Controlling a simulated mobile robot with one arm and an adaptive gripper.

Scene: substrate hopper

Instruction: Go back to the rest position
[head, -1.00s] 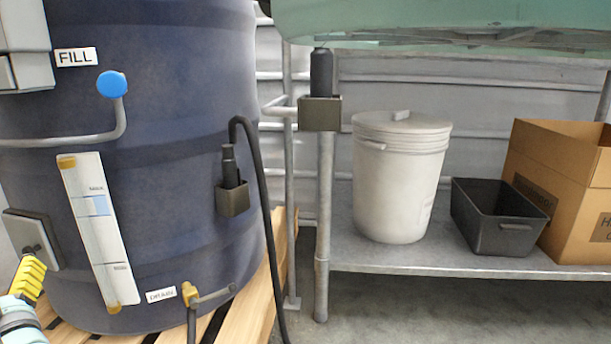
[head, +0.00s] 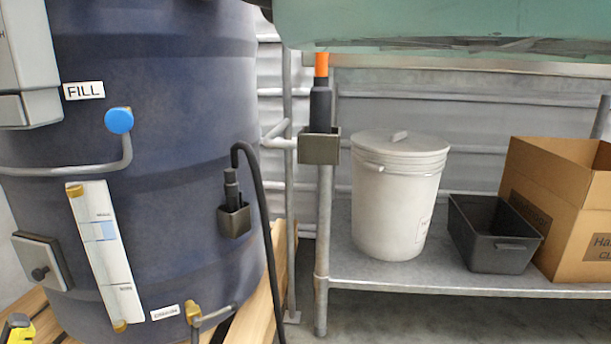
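A small yellow, grey and black part (head: 17,328) shows at the lower left corner of the head view. It seems to be the end of my arm, mostly cut off by the frame edge. No fingertips can be made out, so I cannot tell whether my gripper is open or shut, or whether it holds anything. A dark blue tank (head: 170,170) with a FILL label (head: 84,91) and a blue knob (head: 119,121) stands close by, above and to the right of that part.
A metal rack (head: 345,272) stands at right, carrying a white lidded bucket (head: 390,205), a black bin (head: 490,240) and a cardboard box (head: 560,210). A teal body (head: 430,22) overhangs it. A black tool with an orange top (head: 321,105) sits in a post holder. A cable (head: 262,220) hangs between tank and rack.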

